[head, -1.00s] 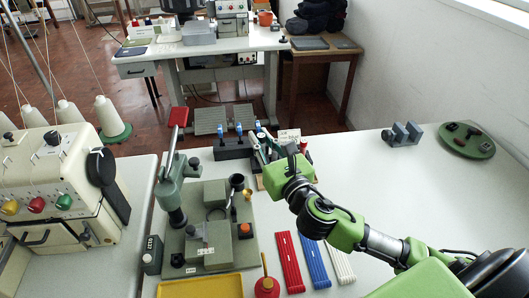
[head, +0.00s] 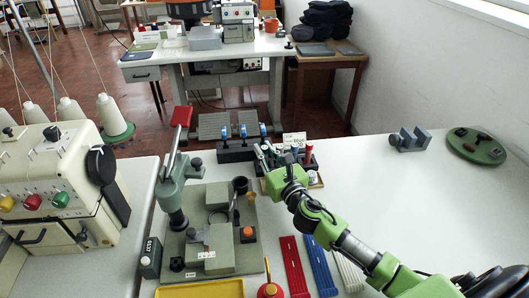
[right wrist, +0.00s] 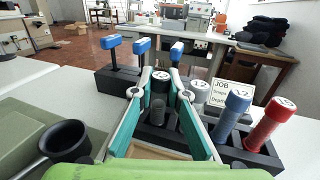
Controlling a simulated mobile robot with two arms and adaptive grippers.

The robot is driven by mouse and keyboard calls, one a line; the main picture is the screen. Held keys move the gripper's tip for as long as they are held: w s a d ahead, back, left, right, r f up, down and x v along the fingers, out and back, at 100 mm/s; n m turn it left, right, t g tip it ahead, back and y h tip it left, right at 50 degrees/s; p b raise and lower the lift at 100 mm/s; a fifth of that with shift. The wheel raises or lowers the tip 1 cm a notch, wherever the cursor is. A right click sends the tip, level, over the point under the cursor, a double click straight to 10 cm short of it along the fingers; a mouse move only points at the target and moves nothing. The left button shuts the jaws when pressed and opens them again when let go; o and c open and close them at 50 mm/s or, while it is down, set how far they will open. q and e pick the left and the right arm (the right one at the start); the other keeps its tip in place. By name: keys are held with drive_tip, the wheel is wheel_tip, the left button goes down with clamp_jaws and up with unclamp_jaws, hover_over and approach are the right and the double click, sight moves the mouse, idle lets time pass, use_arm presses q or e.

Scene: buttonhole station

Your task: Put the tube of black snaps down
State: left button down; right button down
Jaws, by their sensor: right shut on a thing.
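The tube of black snaps (right wrist: 159,83) is a black cylinder with a marked pale top. In the right wrist view it stands upright between the tips of my right gripper (right wrist: 161,78). That gripper is shut on it. The tube is at the left part of a dark rack (right wrist: 260,157); whether its lower end is fully seated there is hidden. In the head view my right gripper (head: 264,153) reaches to the rack from the front, and the tube is hard to make out. My left gripper is not in view.
Grey, blue (right wrist: 233,108) and red (right wrist: 268,122) tubes stand close on the right in the rack, before a job card (right wrist: 231,93). A black block with blue-handled tools (right wrist: 113,46) is just left. A black cup (right wrist: 66,140) is near left.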

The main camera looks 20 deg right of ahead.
drive_tip(key=c, duration=2.2)
unclamp_jaws()
drive_tip(key=shift+f, duration=0.1)
drive_tip(key=shift+c, duration=0.2)
drive_tip(key=shift+r, duration=0.25)
drive_tip(key=s, duration=1.1)
drive_tip(key=shift+f, duration=0.2)
drive_tip(key=shift+s+r, duration=0.1)
drive_tip(key=shift+s, duration=0.4)
